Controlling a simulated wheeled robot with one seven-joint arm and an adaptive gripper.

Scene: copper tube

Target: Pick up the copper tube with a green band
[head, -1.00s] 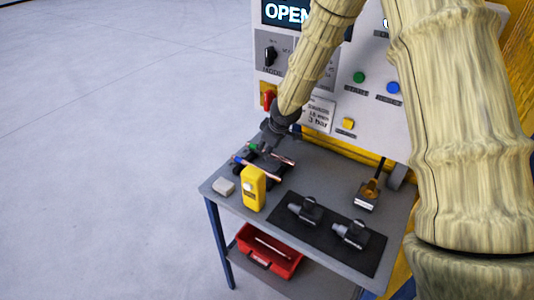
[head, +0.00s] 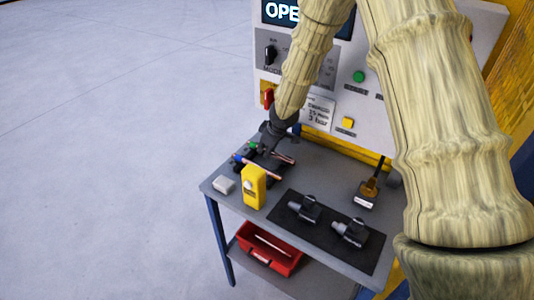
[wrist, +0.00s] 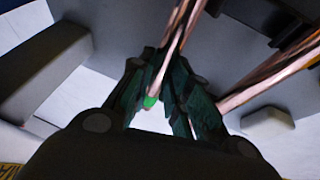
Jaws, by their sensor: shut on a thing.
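The copper tube with a green band (wrist: 178,48) runs between my gripper's fingers in the wrist view, its green end (wrist: 150,102) near the palm side. My gripper (wrist: 165,75) is shut on it. In the head view my gripper (head: 268,146) is low over the back left of the table, partly hiding the tube. The green band (head: 253,146) shows to its left and the copper end (head: 284,159) to its right. I cannot tell whether the tube is clear of its rest.
A blue-banded copper tube (head: 262,170) lies just in front, close to my gripper; a second copper tube (wrist: 265,82) shows in the wrist view. A yellow device (head: 254,187), a grey block (head: 223,185), dark fittings (head: 351,232) and a brass-and-steel tool (head: 366,195) stand on the table. The control panel (head: 345,105) rises behind.

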